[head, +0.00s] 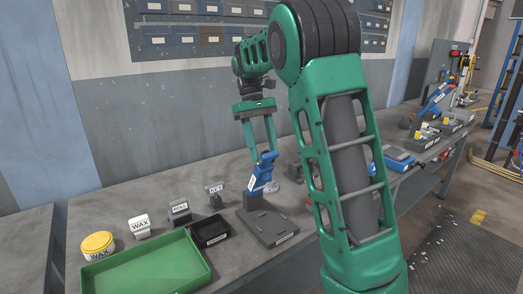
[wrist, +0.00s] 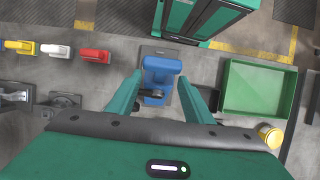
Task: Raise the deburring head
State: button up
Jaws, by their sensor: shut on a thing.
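The deburring head (head: 261,172) is a blue upright tool with a white label, standing on a dark grey base plate (head: 268,226) on the bench. In the wrist view the blue head (wrist: 160,72) lies between my two green fingers. My gripper (head: 263,150) reaches down from above and is shut on the upper part of the head; the fingertips (wrist: 160,80) flank it on both sides. The head appears to be low, close to its base. The exact contact is partly hidden.
Left of the base are a small black tray (head: 209,231), a green tray (head: 140,268), a yellow-lidded wax tub (head: 98,244) and small labelled blocks. A blue device (head: 396,157) sits right of my arm. My arm hides the bench middle. A wall rack (head: 190,42) stands behind.

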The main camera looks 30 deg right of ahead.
jog(key=shift+w+d, duration=0.1)
jog(key=shift+w, duration=0.05)
jog(key=o, duration=1.5)
jog(key=shift+w+f, duration=0.1)
jog(key=shift+f, duration=0.05)
jog(key=v, duration=0.7)
jog(key=shift+w+r, duration=0.1)
jog(key=shift+r, duration=0.15)
